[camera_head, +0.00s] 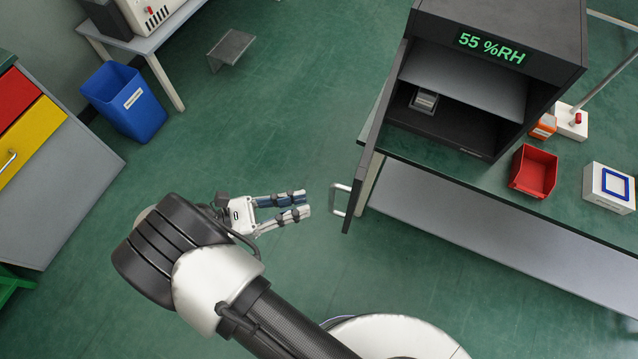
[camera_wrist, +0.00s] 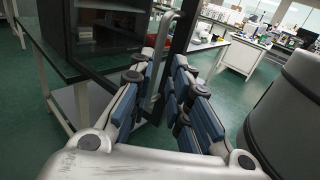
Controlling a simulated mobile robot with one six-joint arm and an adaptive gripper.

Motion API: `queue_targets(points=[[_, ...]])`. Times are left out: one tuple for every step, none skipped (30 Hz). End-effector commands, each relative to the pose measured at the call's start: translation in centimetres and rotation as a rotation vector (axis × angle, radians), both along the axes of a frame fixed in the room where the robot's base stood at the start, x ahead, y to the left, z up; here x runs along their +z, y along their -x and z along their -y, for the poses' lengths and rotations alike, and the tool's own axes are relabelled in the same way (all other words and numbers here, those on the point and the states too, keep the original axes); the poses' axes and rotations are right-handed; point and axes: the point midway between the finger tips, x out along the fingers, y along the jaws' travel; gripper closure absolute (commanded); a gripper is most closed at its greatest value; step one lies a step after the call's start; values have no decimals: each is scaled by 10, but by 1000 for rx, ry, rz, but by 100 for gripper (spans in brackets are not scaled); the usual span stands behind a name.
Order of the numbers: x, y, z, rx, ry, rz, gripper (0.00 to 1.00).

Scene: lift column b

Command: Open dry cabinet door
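The dark dry cabinet (camera_head: 543,35) stands on a green-topped bench, its display reading 55 %RH. Its door (camera_head: 378,130) is swung open to the left, showing a shelf and a small grey item inside. The pale bar handle (camera_head: 340,199) is on the door's outer face near its free edge. My gripper (camera_head: 305,203) is open and empty, just left of the handle, with a small gap between fingertips and handle. In the wrist view the handle (camera_wrist: 160,60) shows between the two fingers of my gripper (camera_wrist: 162,85), with the door's dark frame (camera_wrist: 183,35) behind.
The bench (camera_head: 480,235) has a lower shelf below the cabinet. A red bin (camera_head: 534,171), a white box (camera_head: 609,188) and an orange item (camera_head: 543,127) are on it. A blue bin (camera_head: 125,102) and drawers (camera_head: 30,140) stand left. The green floor around my gripper is clear.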

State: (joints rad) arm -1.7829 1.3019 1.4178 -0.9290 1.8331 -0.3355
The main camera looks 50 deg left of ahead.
Motion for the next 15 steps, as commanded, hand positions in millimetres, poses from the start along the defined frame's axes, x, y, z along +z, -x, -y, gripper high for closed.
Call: queue_targets(points=[[-1,9,-4,2,-2,0,83],[-1,13,-7,2,-2,-1,83],[-1,17,-9,2,0,0,83],[-1,21,-11,1,-1,0,83],[-1,23,-12,1,-1,0,83],[0,26,-13,1,-1,0,83],[0,28,-14,0,0,-1,83],[0,29,-15,0,0,0,83],[0,31,-15,0,1,0,83],[0,31,-15,-1,1,0,83],[0,31,-15,-1,2,-1,83],[0,32,-15,-1,2,-1,83],[0,31,-15,-1,2,-1,83],[0,31,-15,-1,2,-1,83],[0,31,-15,-1,1,0,83]])
